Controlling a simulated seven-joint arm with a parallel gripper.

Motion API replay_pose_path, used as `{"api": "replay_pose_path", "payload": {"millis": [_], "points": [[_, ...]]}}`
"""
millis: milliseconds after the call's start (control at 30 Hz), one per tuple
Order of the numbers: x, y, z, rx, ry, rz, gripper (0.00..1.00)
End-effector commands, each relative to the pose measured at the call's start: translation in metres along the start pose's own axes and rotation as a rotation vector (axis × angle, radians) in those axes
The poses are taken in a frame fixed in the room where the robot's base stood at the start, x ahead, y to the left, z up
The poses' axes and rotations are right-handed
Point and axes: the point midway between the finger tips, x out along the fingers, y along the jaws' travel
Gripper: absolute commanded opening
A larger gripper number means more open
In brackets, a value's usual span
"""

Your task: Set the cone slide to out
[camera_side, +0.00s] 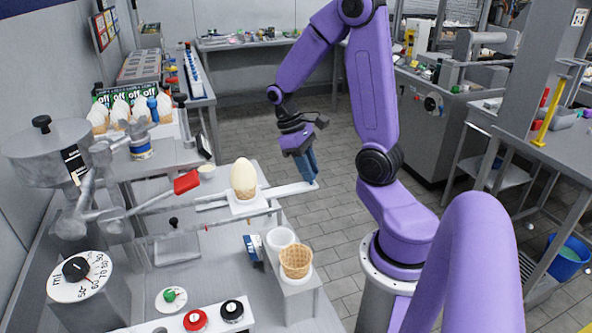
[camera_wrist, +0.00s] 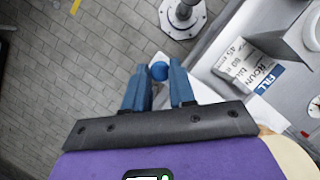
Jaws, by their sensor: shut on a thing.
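The cone slide (camera_side: 285,189) is a pale flat bar running left to right, its right end reaching past the table edge. A filled cone (camera_side: 243,180) with a cream-coloured top stands upright on its white holder (camera_side: 247,205). My gripper (camera_side: 314,179) is at the bar's right end, its blue fingers pointing down. In the wrist view, a round blue knob (camera_wrist: 159,71) sits between the fingertips of my gripper (camera_wrist: 158,78), and they are shut on it. In the side view the fingers hide the knob.
An empty wafer cone (camera_side: 296,261) stands in a holder at the table's front right. A dial (camera_side: 80,275), a red-handled lever (camera_side: 187,182) and red and black buttons (camera_side: 195,320) are to the left and front. The floor right of the table is open.

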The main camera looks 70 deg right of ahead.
Motion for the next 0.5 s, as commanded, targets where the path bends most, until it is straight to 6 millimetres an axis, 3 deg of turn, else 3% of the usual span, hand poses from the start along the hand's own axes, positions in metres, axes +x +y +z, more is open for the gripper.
{"api": "replay_pose_path", "payload": {"millis": [200,233,300,500], "points": [[0.0002,0.0045,0.0030,0.003,-0.007,0.006,0.00],[0.0003,0.0045,0.0031,0.004,-0.008,0.006,0.28],[0.0004,0.0044,0.0032,0.004,-0.008,0.005,0.50],[0.0004,0.0031,0.0023,0.002,-0.007,0.005,0.50]]}}
